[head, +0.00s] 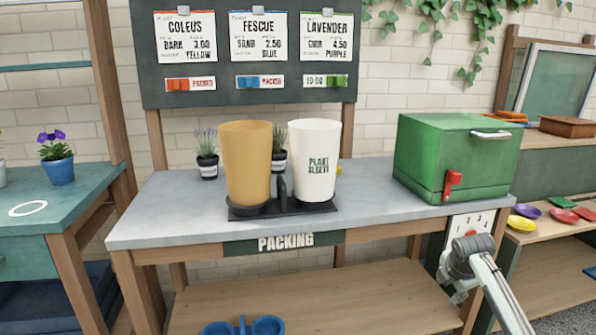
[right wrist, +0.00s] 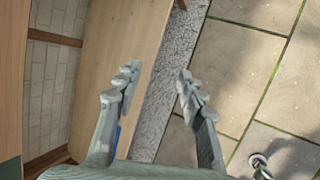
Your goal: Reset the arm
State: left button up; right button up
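My right arm (head: 495,285) comes in from the lower right of the head view, in front of the right end of the packing table (head: 140,225). My right gripper (head: 458,291) hangs low there, below the tabletop and apart from the things on it. In the right wrist view its two fingers (right wrist: 156,82) are spread wide, with nothing between them. Below them show a wooden board, a gravel strip and paving. My left arm and left gripper are not in view.
A tan sleeve (head: 246,160) and a white sleeve (head: 315,160) stand in a black holder (head: 285,208) on the table. A green box (head: 450,160) with a red tap stands at the right end. A blue item (head: 243,326) sits on the lower shelf.

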jog(key=w+d+r+m+t+h, duration=0.1)
jog(key=w+r+m+t, duration=0.25)
jog(key=m, duration=0.55)
jog(key=w+d+r+m+t, duration=0.2)
jog(key=w+r+m, duration=0.15)
jog(key=m, duration=0.65)
jog(key=s+a+f+g+y, duration=0.1)
jog(key=s+a+f+g, duration=0.15)
jog(key=s+f, duration=0.85)
jog(key=s+a+f+g, duration=0.1)
jog(key=s+a+f, duration=0.45)
jog(key=f, duration=0.95)
jog(key=s+a+f+g, duration=0.1)
jog(key=s+f, duration=0.4)
jog(key=s, duration=0.6)
jog(key=s+a+f+g+y, duration=0.1)
jog(key=s+f, duration=0.4)
jog(key=s, duration=0.6)
jog(key=s+a+f+g, duration=0.3)
jog(key=s+f, duration=0.2)
jog(key=s, duration=0.5)
jog(key=shift+s+f, duration=0.4)
